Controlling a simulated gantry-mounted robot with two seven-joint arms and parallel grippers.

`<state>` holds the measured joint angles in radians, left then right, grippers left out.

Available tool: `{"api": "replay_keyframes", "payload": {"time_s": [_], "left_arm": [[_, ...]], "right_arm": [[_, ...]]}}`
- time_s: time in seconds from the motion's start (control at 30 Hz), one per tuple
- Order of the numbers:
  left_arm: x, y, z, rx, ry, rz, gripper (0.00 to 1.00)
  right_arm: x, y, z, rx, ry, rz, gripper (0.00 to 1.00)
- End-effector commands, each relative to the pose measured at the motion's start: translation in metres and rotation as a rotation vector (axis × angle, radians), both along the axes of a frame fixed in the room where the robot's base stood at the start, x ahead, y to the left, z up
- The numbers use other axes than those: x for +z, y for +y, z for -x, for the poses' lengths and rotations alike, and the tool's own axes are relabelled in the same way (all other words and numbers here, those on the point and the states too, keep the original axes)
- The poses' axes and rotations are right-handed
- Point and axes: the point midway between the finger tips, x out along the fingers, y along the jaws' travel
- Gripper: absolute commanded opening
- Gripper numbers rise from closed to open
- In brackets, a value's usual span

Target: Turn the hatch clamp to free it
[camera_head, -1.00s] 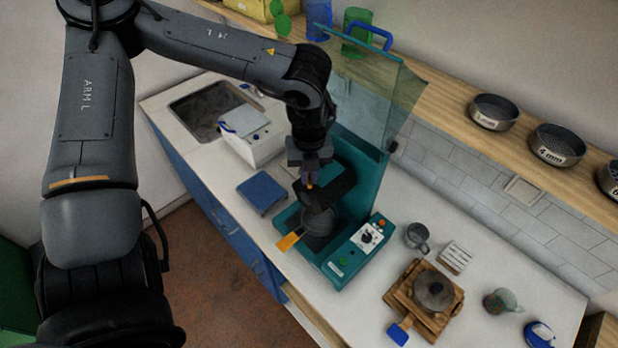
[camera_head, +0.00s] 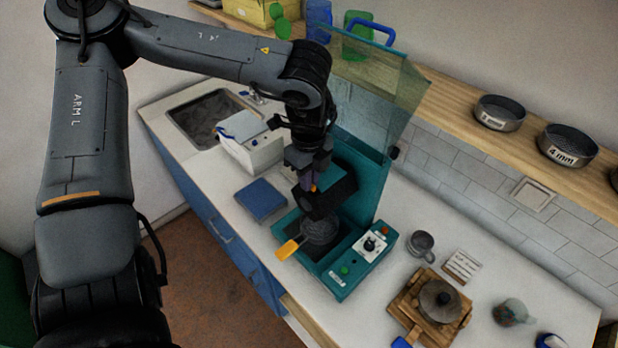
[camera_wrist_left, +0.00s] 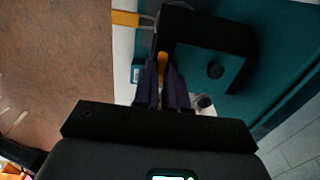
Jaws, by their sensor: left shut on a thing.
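The teal machine (camera_head: 345,285) stands on the counter. Its black hatch block (camera_head: 330,195) sits above a round dark drum (camera_head: 320,231) with an orange handle (camera_head: 288,250). My left gripper (camera_head: 313,184) points down at the near side of the block. In the left wrist view its purple fingers (camera_wrist_left: 166,92) are shut on the small orange hatch clamp (camera_wrist_left: 163,66), beside the black block (camera_wrist_left: 190,35). The fingers cover much of the clamp, so its exact angle is hard to tell. The right gripper is not in view.
A tall clear shield (camera_head: 375,90) rises behind the machine, close to my left arm. A blue pad (camera_head: 261,200) and a white box (camera_head: 250,140) lie to the left. A mug (camera_head: 420,245) and a wooden board (camera_head: 408,305) stand to the right.

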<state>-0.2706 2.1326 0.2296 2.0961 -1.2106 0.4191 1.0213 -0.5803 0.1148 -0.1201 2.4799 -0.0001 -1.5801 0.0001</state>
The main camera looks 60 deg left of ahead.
Motion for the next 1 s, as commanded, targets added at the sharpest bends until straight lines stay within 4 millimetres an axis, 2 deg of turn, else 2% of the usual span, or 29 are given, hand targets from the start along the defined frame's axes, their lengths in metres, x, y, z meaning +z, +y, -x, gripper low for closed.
{"api": "replay_keyframes", "payload": {"time_s": [0.47, 0.5, 0.63, 1.0], "left_arm": [[0.0011, -0.0002, -0.0002, 0.013, -0.001, 0.000, 0.00], [0.0011, -0.0001, -0.0001, 0.013, 0.000, 0.000, 0.18], [0.0008, -0.0001, -0.0001, 0.012, 0.000, 0.000, 0.37], [0.0041, 0.0001, -0.0004, 0.011, -0.001, -0.001, 0.37]], "right_arm": [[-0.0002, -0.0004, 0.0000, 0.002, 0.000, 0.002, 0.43], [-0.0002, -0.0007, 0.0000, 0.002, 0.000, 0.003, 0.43], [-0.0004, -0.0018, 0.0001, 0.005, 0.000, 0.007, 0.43], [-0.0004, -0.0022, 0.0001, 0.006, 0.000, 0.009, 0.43]]}}
